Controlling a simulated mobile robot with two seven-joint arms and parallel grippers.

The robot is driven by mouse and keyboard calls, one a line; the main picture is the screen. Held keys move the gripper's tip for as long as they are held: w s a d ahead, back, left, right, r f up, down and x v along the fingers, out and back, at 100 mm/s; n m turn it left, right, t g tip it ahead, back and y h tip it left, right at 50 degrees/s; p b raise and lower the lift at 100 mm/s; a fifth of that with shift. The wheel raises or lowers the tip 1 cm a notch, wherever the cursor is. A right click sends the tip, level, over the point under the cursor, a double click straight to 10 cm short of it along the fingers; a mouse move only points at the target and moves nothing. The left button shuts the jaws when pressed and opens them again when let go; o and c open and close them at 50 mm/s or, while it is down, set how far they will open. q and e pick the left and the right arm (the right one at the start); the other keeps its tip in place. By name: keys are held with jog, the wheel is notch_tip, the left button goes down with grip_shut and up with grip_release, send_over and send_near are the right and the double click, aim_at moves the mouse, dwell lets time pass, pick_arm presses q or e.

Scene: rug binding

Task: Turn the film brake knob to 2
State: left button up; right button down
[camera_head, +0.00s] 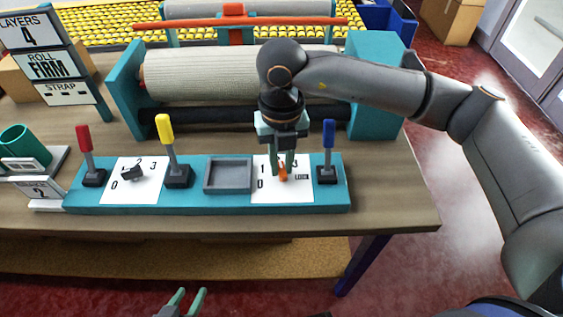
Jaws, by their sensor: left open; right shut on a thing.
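The teal control panel (228,199) lies along the front of the table. Its right dial plate (266,192) shows 0, 1, 3 and the word LOCK; the rest of its marks are hidden by my gripper. An orange knob (283,173) stands on this plate. My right gripper (283,170) points down from above, shut on the orange knob. The knob's exact setting is hidden. The left dial plate (150,184) carries a black knob (132,173) with marks 0, 2 and 3 visible. My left gripper (187,301) is open and empty at the bottom, in front of the table.
Levers in red (84,139), yellow (165,131) and blue (328,136) stand up from the panel. A grey tray (228,188) is sunk between the dials. Behind is a wrapped roll (205,78). A sign (44,66) reads LAYERS 4, ROLL FIRM, STRAP.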

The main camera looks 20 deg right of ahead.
aim_at(282, 167)
pick_arm(q)
jog(key=shift+s+a+f, duration=0.1)
jog(key=shift+s+f, duration=0.1)
jog(key=shift+s, duration=0.15)
pick_arm(e)
jog(key=c, duration=0.8)
grip_release()
pick_arm(q)
jog(key=shift+w+r, duration=0.1)
jog(key=shift+w, duration=0.05)
pick_arm(e)
jog(key=shift+r, duration=0.2)
pick_arm(q)
jog(key=shift+r+p, duration=0.3)
jog(key=shift+p, duration=0.1)
pick_arm(e)
notch_tip(282, 167, up, 12)
jog(key=shift+r, duration=0.1)
